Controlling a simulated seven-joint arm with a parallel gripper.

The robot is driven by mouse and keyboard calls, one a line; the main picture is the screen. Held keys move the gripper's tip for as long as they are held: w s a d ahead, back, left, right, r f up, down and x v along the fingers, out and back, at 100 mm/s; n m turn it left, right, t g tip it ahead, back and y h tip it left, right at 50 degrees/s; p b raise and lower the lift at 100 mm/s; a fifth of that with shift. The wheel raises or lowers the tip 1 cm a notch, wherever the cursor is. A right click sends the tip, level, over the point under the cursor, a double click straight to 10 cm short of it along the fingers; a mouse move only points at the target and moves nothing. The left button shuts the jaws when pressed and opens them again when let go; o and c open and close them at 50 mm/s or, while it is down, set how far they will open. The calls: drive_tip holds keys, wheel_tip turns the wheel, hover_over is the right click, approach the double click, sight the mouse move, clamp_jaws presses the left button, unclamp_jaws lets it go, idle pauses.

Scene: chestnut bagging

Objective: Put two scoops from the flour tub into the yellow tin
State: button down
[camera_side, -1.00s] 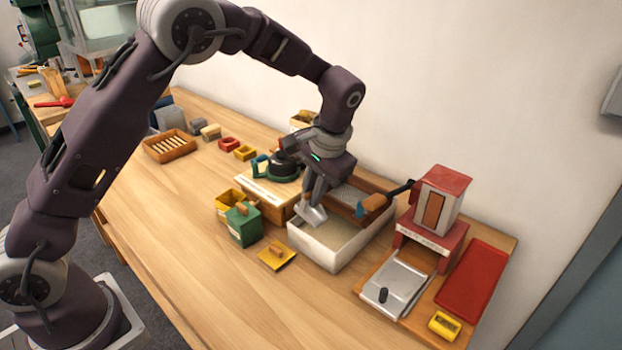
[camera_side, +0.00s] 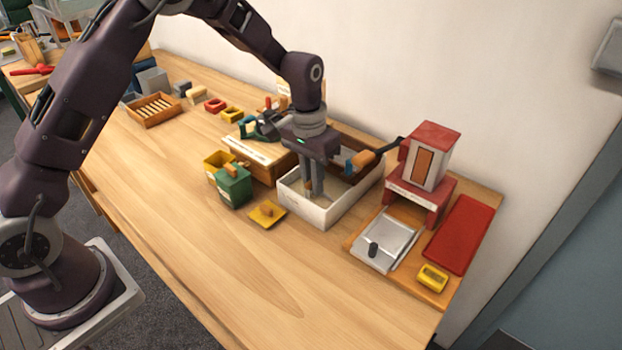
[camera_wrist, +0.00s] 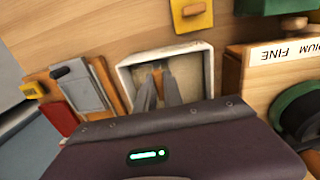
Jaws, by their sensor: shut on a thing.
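The white flour tub (camera_side: 342,207) stands near the middle of the table, with pale flour inside. My gripper (camera_side: 313,192) points down into it, shut on the scoop (camera_side: 306,186). Only the scoop's brownish handle shows between the fingers; its bowl is hidden. In the wrist view the fingers (camera_wrist: 158,88) reach into the tub (camera_wrist: 124,82), around the handle (camera_wrist: 157,70). The open yellow tin (camera_side: 212,164) stands left of the tub, partly behind the green tin (camera_side: 234,188). A yellow lid with a knob (camera_side: 267,213) lies on the table in front.
A wooden box with a label (camera_side: 255,155) adjoins the tub on the left. A tool with a dark handle and orange-brown part (camera_side: 365,160) lies at the tub's back right. The table front is clear.

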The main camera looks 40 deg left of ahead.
drive_tip(key=shift+a+r, duration=0.1)
drive_tip(key=shift+r, duration=3.95)
drive_tip(key=shift+r, duration=0.45)
wheel_tip(320, 180, up, 5)
drive_tip(key=s+a+f+n+y, duration=0.15)
drive_tip(key=s+a, duration=0.25)
drive_tip(key=a, duration=0.9)
drive_tip(key=s+a+r+n, duration=0.15)
drive_tip(key=s+a, duration=0.25)
drive_tip(key=a, duration=0.9)
drive_tip(key=w+d+f+g+y, duration=0.2)
drive_tip(key=d+f+g+y, duration=0.1)
drive_tip(key=d+f+y, duration=0.2)
wheel_tip(320, 180, down, 2)
drive_tip(key=y, duration=0.3)
drive_tip(key=shift+d+n, duration=0.2)
drive_tip(key=shift+n, duration=0.1)
